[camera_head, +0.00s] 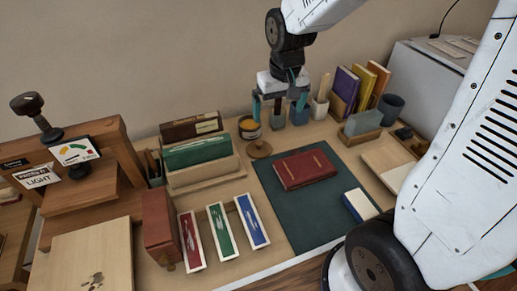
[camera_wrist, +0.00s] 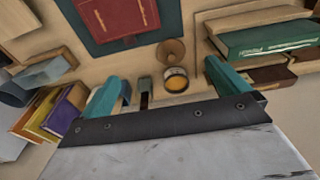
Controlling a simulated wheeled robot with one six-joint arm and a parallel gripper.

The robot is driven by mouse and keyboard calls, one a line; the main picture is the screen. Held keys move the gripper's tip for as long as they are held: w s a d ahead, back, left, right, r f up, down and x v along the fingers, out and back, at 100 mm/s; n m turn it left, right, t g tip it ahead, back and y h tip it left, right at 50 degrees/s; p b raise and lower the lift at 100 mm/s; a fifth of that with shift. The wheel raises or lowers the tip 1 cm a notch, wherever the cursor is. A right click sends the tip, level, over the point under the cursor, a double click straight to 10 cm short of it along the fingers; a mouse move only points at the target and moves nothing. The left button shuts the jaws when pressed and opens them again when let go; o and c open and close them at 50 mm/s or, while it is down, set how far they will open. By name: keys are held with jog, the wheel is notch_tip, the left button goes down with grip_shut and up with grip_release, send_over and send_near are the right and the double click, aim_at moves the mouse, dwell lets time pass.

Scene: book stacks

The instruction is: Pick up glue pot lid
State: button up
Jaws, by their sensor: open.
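The glue pot lid (camera_head: 260,149) is a round brown wooden disc with a small knob. It lies on the desk just in front of the glue pot (camera_head: 249,128), which is open and shows amber glue. In the wrist view the lid (camera_wrist: 171,50) is beside the pot (camera_wrist: 176,80), beyond the fingertips. My gripper (camera_head: 278,106) has teal fingers spread wide with nothing between them. It is up toward the back wall, apart from the lid. It also shows in the wrist view (camera_wrist: 163,72), with the pot appearing between its fingers.
A red book (camera_head: 305,169) lies on a dark green mat (camera_head: 284,205) right of the lid. A rack with a green book (camera_head: 197,152) stands to the left. Small holders with tools (camera_head: 299,115) stand behind. Upright books (camera_head: 345,85) are at the back right.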

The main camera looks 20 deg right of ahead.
send_over(259, 143)
jog(key=s, duration=0.1)
notch_tip(259, 143, down, 13)
jog(key=f, duration=0.5)
jog(key=w+f, duration=0.1)
jog(key=f, duration=0.2)
jog(key=shift+f, duration=0.1)
jog(key=c, duration=0.9)
